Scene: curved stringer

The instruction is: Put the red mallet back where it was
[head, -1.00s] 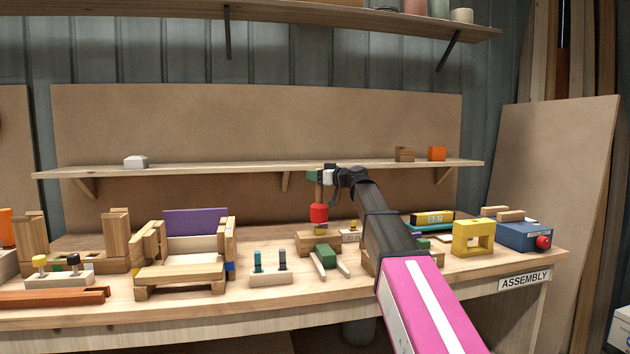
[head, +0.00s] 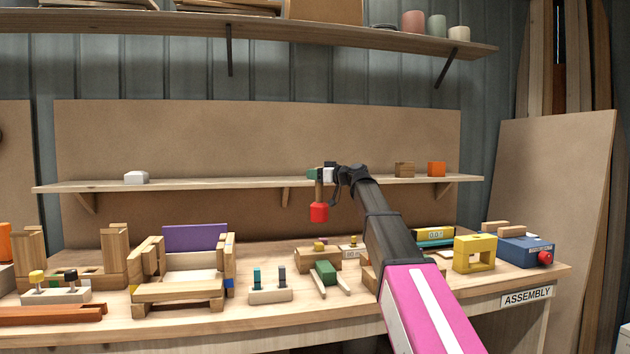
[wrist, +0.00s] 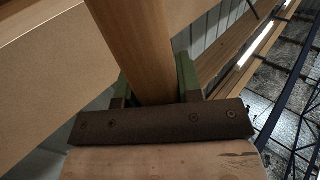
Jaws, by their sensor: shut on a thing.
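The red mallet hangs head down in my gripper, its red head (head: 319,212) lowest and its brown handle (head: 319,188) upright above. My gripper (head: 315,174), with green fingers, is shut on the upper part of the handle, at about the shelf's height in the head view. In the wrist view the wooden handle (wrist: 128,40) runs between my two green fingers (wrist: 154,85). The mallet's head is not clearly seen there.
The narrow wall shelf (head: 235,184) holds a white block (head: 136,177), a brown block (head: 404,170) and an orange block (head: 437,169); its middle left is bare. The workbench (head: 200,316) below is crowded, with a wooden chair-like assembly (head: 180,290) and a yellow frame (head: 474,254).

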